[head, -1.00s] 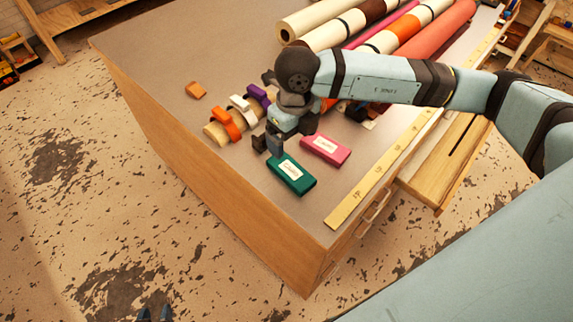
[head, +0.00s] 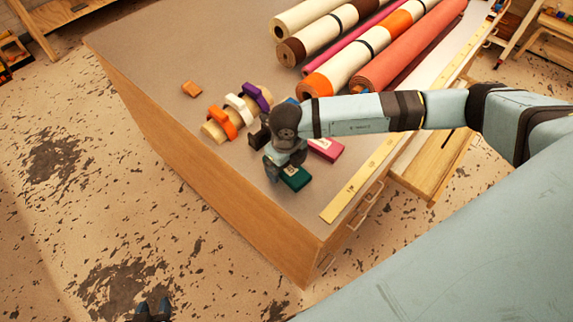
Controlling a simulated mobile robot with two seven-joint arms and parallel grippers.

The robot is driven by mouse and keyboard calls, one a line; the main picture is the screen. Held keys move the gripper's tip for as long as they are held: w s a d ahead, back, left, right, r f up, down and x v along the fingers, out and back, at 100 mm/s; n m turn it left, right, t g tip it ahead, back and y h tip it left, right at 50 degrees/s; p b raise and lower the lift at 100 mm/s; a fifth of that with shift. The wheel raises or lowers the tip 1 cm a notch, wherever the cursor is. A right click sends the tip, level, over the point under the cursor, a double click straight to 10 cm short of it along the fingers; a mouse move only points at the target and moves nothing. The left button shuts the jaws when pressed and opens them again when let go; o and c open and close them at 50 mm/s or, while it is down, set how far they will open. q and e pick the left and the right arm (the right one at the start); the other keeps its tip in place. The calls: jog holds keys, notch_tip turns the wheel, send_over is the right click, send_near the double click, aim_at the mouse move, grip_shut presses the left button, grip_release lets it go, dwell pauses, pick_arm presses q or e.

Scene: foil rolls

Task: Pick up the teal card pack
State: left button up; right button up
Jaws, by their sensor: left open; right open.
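The teal card pack (head: 297,180) lies flat on the table near its front corner. My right gripper (head: 280,172) points down over the pack's left end, its fingers open. The wrist hides much of the pack and its label, and I cannot tell if the fingers touch it. A pink card pack (head: 328,149) lies just beyond, partly covered by the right arm. My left gripper (head: 152,312) shows only as two spread fingertips at the bottom edge, open and empty over the floor.
Large rolls (head: 372,60) lie at the back. A yellow ruler (head: 357,183) runs along the right edge. The table's left side is clear.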

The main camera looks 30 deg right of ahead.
jog(key=shift+f, duration=0.35)
jog(key=c, duration=1.1)
jog(key=shift+r, duration=0.1)
